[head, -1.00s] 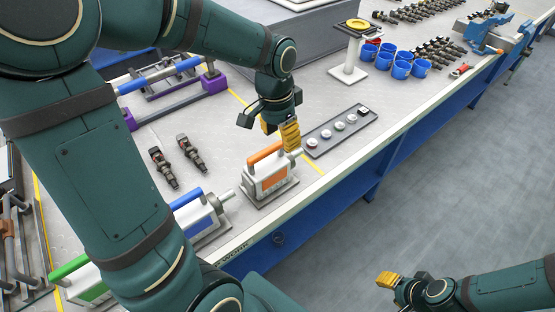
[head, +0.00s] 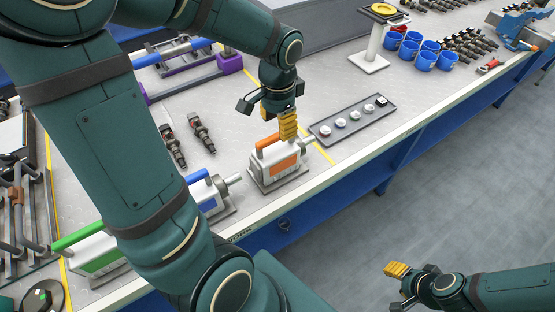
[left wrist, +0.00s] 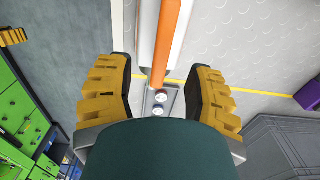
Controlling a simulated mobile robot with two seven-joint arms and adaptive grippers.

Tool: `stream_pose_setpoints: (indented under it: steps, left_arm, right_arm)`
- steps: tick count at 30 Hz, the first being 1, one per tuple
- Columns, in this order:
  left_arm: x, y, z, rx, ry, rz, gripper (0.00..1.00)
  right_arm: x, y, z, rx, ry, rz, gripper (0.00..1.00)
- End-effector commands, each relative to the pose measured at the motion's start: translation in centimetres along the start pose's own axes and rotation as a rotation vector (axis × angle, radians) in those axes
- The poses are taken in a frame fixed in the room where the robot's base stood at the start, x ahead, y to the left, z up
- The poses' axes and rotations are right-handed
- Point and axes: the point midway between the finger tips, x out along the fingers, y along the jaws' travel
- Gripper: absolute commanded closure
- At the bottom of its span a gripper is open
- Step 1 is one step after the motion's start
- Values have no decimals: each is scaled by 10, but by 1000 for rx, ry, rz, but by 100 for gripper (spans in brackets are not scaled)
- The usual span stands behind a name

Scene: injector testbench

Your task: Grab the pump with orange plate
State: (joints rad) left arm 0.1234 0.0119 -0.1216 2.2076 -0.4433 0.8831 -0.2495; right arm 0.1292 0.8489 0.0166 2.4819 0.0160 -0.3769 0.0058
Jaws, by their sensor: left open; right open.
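The pump with the orange plate (head: 284,170) stands upright near the front edge of the bench, with an orange handle (head: 267,142) on top. My left gripper (head: 287,128) is open just above the pump, at the right end of its handle. In the left wrist view the two yellow fingers of my left gripper (left wrist: 160,95) are spread wide, and the orange handle (left wrist: 168,40) runs in from the top to between them, without visible contact. My right gripper (head: 392,282) is open and empty over the floor, away from the bench.
The pump with the blue handle (head: 207,195) and the green one (head: 90,255) stand to the left. Two injectors (head: 187,139) lie behind them. A dark tray (head: 352,122) with buttons is right of the orange pump. Blue cups (head: 425,60) and a pedestal (head: 369,55) are further back.

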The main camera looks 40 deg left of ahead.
Motion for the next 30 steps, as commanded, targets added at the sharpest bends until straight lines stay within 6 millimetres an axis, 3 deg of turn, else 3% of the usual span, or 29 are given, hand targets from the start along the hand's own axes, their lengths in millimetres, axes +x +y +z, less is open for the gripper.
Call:
stream_pose_setpoints:
  steps: [9,18,23,30]
  left_arm:
    - [42,-1,1,0,-3,1,47]
    - [45,-2,1,0,-1,1,45]
    - [45,-2,1,0,-1,1,100]
    - [45,-1,1,0,-1,1,100]
  right_arm:
    - [8,3,2,-1,-3,1,53]
    - [8,3,2,-1,-4,1,53]
    - [8,3,2,-1,-4,1,53]
    - [8,3,2,-1,-3,0,53]
